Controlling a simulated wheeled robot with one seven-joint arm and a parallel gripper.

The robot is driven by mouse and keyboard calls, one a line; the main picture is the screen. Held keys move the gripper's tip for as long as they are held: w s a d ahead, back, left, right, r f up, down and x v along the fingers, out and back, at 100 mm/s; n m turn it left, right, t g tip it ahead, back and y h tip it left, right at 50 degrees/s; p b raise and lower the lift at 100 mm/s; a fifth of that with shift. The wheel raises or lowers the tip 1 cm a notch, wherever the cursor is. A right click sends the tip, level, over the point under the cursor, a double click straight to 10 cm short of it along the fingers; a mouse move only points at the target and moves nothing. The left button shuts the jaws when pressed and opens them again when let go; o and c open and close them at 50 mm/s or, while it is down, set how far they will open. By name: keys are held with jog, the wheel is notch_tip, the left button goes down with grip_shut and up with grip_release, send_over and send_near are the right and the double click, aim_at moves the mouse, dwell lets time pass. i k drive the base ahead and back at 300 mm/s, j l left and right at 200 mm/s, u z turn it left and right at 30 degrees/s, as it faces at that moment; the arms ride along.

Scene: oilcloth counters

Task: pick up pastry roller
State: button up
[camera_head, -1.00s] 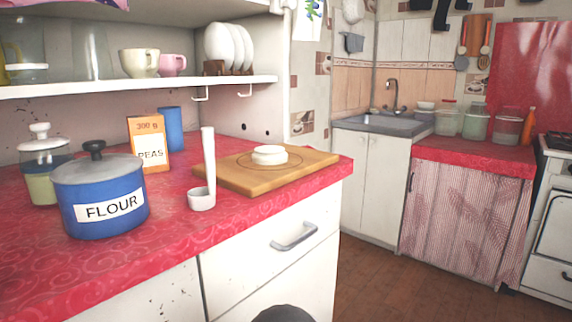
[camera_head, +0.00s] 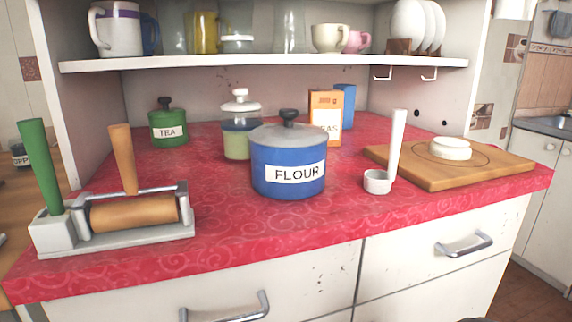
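The pastry roller (camera_head: 134,208) is at the left end of the red counter, near its front edge. It has a wooden cylinder in a metal frame and a wooden handle that stands upright. It rests in or on a light grey holder (camera_head: 120,237), and a green-handled tool (camera_head: 41,167) stands in the holder's left part. My gripper is not in view. A small dark rounded shape at the bottom edge is too little to identify.
A blue flour pot (camera_head: 288,168) stands right of the roller on the red counter (camera_head: 225,232). A white ladle (camera_head: 385,165) and a wooden board (camera_head: 500,167) are further right. A shelf (camera_head: 270,64) with cups overhangs the back. The counter between roller and pot is clear.

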aim_at(120, 137)
jog(key=u, duration=1.65)
